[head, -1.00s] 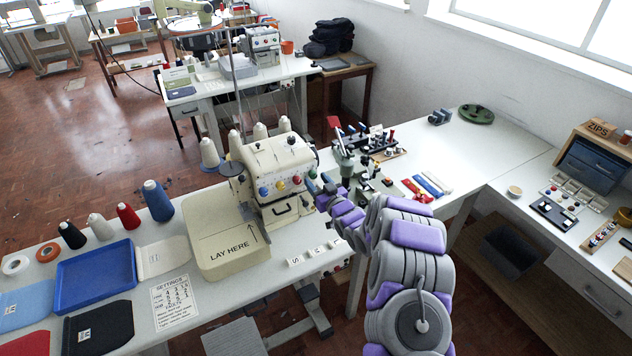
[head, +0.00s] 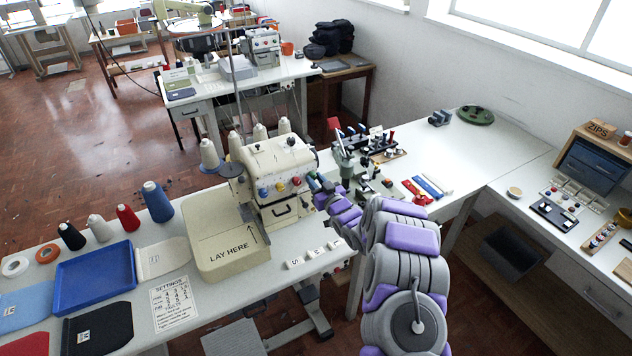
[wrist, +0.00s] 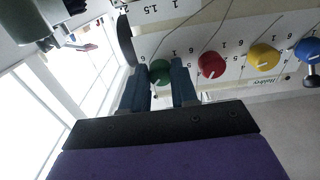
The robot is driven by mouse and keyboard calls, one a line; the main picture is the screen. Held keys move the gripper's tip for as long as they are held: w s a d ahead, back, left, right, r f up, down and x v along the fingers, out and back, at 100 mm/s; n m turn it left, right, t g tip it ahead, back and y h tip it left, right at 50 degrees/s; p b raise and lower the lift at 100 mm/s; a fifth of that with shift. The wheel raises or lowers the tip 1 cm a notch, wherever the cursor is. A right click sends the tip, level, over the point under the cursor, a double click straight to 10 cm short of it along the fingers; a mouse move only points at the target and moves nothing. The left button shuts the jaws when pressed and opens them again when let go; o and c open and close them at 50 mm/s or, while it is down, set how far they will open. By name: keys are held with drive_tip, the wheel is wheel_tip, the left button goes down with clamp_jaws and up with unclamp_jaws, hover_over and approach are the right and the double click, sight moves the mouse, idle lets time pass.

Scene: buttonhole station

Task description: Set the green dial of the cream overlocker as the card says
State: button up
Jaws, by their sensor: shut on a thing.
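The cream overlocker (head: 268,160) stands on the white table, with a row of coloured dials on its front. In the wrist view the green dial (wrist: 160,70) sits between the two dark blue fingers of my gripper (wrist: 160,78), which is shut on it. Numbers are printed around the dial, but the fingers hide part of its edge and I cannot tell its exact setting. In the head view my gripper (head: 318,184) is at the right end of the dial row and mostly covers the green dial. The settings card (head: 173,303) lies at the table's front; its rows are too small to read surely.
Beside the green dial are the red dial (wrist: 211,64), yellow dial (wrist: 263,57) and blue dial (wrist: 308,50). A green-grey device (head: 345,160) stands close to the right of my gripper. A blue tray (head: 95,278) and thread cones lie left.

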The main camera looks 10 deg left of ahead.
clamp_jaws()
drive_tip(key=shift+d+n+p, duration=0.1)
drive_tip(key=shift+n+p, duration=0.3)
drive_tip(key=shift+n, duration=1.7)
drive_tip(key=o, duration=0.9)
unclamp_jaws()
drive_tip(key=shift+s, duration=0.1)
drive_tip(key=p+v, duration=0.1)
drive_tip(key=v, duration=1.6)
drive_tip(key=shift+p, duration=0.4)
